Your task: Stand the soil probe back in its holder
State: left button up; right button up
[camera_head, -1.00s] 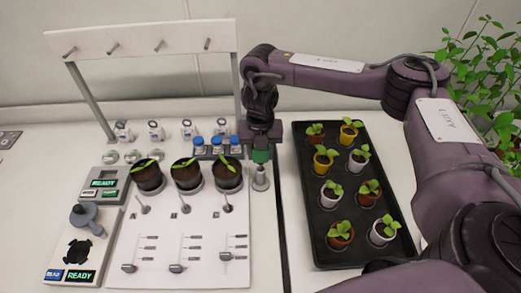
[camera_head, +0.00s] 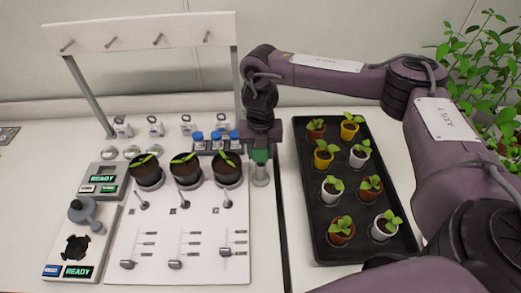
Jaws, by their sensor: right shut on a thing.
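The soil probe shows as a green handle (camera_head: 261,155) under my right gripper (camera_head: 261,146), which is shut on it and points down. Directly below the green part is a small grey upright cylinder, the holder (camera_head: 261,176), on the bench just right of the white panel. The probe's lower part is hidden, in line with the holder; whether it is fully seated I cannot tell. My left gripper is not in view.
Three dark pots with seedlings (camera_head: 186,172) stand left of the holder, with blue-capped vials (camera_head: 216,143) behind them. A black tray (camera_head: 320,252) of several potted seedlings lies to the right. A white rack frame (camera_head: 140,33) rises at the back left.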

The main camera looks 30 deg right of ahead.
jog(key=o, duration=1.2)
jog(key=shift+r, duration=0.1)
notch_tip(320, 180, up, 8)
jog(key=shift+f+p, duration=0.2)
jog(key=shift+p, duration=0.15)
